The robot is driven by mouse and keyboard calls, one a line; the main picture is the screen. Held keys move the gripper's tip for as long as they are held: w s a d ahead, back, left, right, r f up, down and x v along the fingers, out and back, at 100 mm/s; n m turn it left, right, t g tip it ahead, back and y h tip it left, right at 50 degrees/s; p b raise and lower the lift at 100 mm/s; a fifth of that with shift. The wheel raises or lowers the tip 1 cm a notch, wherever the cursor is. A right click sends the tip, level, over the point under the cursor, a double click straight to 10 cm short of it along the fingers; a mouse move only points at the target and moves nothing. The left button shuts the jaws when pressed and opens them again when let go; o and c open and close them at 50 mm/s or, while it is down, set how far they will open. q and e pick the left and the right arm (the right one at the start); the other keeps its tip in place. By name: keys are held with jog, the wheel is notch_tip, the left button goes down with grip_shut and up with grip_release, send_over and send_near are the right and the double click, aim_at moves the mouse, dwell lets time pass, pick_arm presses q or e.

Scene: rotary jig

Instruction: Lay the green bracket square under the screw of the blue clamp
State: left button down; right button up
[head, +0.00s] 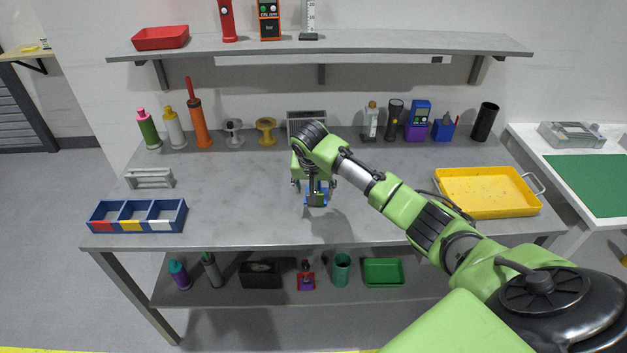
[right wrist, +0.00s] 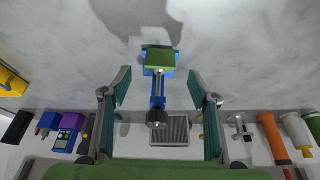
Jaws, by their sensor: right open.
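The blue clamp (right wrist: 157,88) stands on the workbench, with a dark round knob (right wrist: 157,119) on its screw. The green bracket (right wrist: 160,58) lies at the clamp's far end in the right wrist view, with blue showing around it; its edges look roughly in line with the clamp. I cannot tell whether the screw touches it. My right gripper (right wrist: 159,76) is open, pointing down above the clamp, one finger on each side and apart from it. In the head view the right gripper (head: 314,185) partly hides the clamp (head: 316,200). My left gripper is out of view.
A yellow tray (head: 487,213) lies at the right of the bench, a blue three-part bin (head: 137,228) and a grey rack (head: 150,178) at the left. Bottles, spools, a grey grille (head: 306,118) and cups line the back. The bench around the clamp is clear.

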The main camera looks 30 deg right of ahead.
jog(key=v, duration=0.5)
jog(key=shift+r, duration=0.15)
